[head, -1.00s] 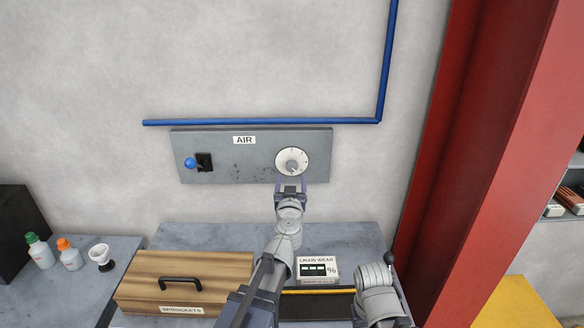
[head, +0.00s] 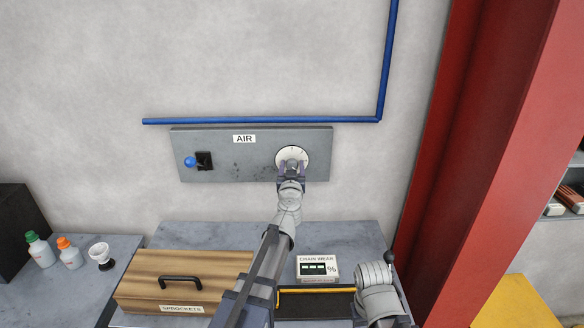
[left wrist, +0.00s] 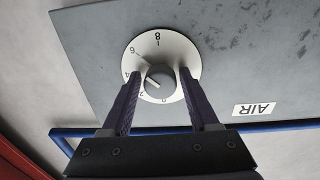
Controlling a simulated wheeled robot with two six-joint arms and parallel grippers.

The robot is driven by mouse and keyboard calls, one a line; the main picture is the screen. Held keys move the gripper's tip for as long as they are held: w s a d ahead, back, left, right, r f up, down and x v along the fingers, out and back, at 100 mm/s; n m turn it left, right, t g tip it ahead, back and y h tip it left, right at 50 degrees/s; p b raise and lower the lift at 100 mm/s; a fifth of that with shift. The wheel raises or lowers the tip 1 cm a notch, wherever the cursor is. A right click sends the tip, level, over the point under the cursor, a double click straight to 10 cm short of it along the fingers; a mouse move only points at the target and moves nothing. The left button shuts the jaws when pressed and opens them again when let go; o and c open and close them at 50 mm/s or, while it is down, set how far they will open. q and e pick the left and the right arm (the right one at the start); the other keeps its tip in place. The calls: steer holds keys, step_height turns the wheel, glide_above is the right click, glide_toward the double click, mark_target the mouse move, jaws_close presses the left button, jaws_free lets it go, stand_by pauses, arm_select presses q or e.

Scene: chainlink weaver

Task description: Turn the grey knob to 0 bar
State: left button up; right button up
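The grey knob (head: 291,164) sits on a white round dial on the AIR panel (head: 240,165). In the left wrist view the knob (left wrist: 160,79) shows with the dial upside down. The 0 is at the bottom, and 2, 4, 6 and 8 run up the left side. My left gripper (head: 291,170) is at the dial. Its fingers (left wrist: 158,80) are open on either side of the knob, with visible gaps. My right gripper is not seen; only part of the right arm shows.
A blue ball-ended lever (head: 190,162) is on the panel's left. A blue pipe (head: 260,121) runs above it. Below are a wooden SPROCKETS box (head: 215,270) and a CHAIN WEAR display (head: 317,268). A red column (head: 480,150) stands at the right.

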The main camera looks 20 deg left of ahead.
arm_select(q)
jaws_close()
